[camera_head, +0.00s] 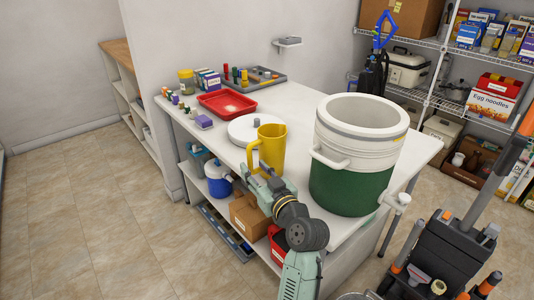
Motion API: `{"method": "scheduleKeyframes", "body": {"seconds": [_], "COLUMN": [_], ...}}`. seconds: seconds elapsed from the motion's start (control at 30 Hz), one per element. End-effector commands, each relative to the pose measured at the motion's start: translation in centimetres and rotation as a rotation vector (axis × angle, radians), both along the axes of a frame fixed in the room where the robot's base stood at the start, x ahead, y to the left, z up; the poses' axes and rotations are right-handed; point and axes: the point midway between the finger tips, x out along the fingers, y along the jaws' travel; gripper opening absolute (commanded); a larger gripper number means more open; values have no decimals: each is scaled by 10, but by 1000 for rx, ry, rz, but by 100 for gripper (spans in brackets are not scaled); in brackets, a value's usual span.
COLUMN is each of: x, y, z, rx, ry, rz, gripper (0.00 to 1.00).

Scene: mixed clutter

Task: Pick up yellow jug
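The yellow jug (271,146) is upright near the front edge of the white table (305,95), with its handle to the left. My gripper (257,178) is at the lower left of the jug, close below its handle. The gripper and wrist overlap the bottom of the jug, so I cannot see whether the fingers touch it or whether its base rests on the table. The fingertips are too small and hidden to tell whether they are open or shut.
A big green and white cooler (352,185) stands close right of the jug. A round white lid (240,128) lies behind it. A red tray (227,104), small bottles and boxes are farther left. A black cart (440,255) stands at the right, and shelves are behind.

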Motion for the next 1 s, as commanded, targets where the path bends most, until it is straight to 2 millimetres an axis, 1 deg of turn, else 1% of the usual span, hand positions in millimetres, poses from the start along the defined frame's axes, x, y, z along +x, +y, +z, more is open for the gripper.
{"method": "scheduleKeyframes", "body": {"seconds": [0.03, 0.1, 0.2, 0.3, 0.5, 1.0], "x": [8, 18, 28, 33, 33, 33], "y": [5, 10, 14, 16, 16, 16], "z": [4, 3, 1, 0, -1, -1], "rx": [1, 1, 0, 0, 0, 0], "ry": [2, 1, 1, 0, 0, 0], "rz": [3, 3, 1, 0, 0, 0], "gripper": [36, 36, 36, 36, 36, 3]}}
